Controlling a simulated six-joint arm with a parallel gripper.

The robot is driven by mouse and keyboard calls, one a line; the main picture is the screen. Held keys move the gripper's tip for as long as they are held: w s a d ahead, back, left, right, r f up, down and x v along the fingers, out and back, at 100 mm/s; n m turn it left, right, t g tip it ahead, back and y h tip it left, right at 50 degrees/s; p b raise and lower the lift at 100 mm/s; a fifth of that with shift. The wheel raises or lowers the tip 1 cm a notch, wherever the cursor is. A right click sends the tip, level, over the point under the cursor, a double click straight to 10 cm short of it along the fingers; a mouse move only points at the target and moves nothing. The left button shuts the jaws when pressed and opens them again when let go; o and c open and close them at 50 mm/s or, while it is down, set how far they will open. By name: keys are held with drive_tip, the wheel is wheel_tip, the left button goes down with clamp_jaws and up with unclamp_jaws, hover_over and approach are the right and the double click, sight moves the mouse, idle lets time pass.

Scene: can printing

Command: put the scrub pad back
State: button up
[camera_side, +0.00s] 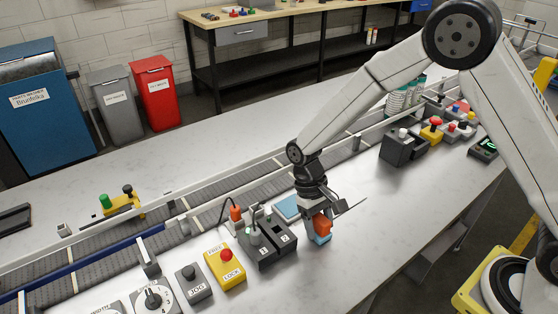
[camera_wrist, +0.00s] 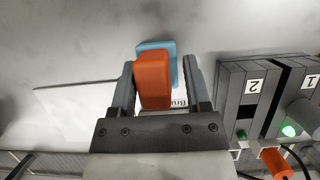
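The scrub pad, a light-blue block (camera_side: 321,239) with an orange grip (camera_side: 322,222), is under my gripper (camera_side: 318,221) on the near side of the table, right of the grey two-slot box. In the wrist view the orange grip (camera_wrist: 153,82) stands between the fingers of my gripper (camera_wrist: 159,62), with the blue pad (camera_wrist: 158,47) behind it. The left finger is close to the grip; a gap shows on the right, so the fingers look open around it. Whether the pad touches the table is hard to tell. A flat light-blue piece (camera_side: 287,208) lies behind the box.
The grey box (camera_side: 266,244), numbered 1 and 2 in the wrist view (camera_wrist: 262,92), stands close left with an orange-tipped tool. A yellow lock box (camera_side: 226,266) and jog box (camera_side: 194,283) follow leftward. A conveyor (camera_side: 200,207) runs behind.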

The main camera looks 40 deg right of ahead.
drive_tip(key=shift+r, duration=0.15)
drive_tip(key=v, duration=1.2)
drive_tip(key=shift+d, duration=0.1)
idle(0.6)
drive_tip(key=s+d+f+t, duration=0.2)
drive_tip(key=s+d+t, duration=0.5)
drive_tip(key=s+d, duration=0.4)
drive_tip(key=shift+s+d+f, duration=0.2)
drive_tip(key=shift+s, duration=0.5)
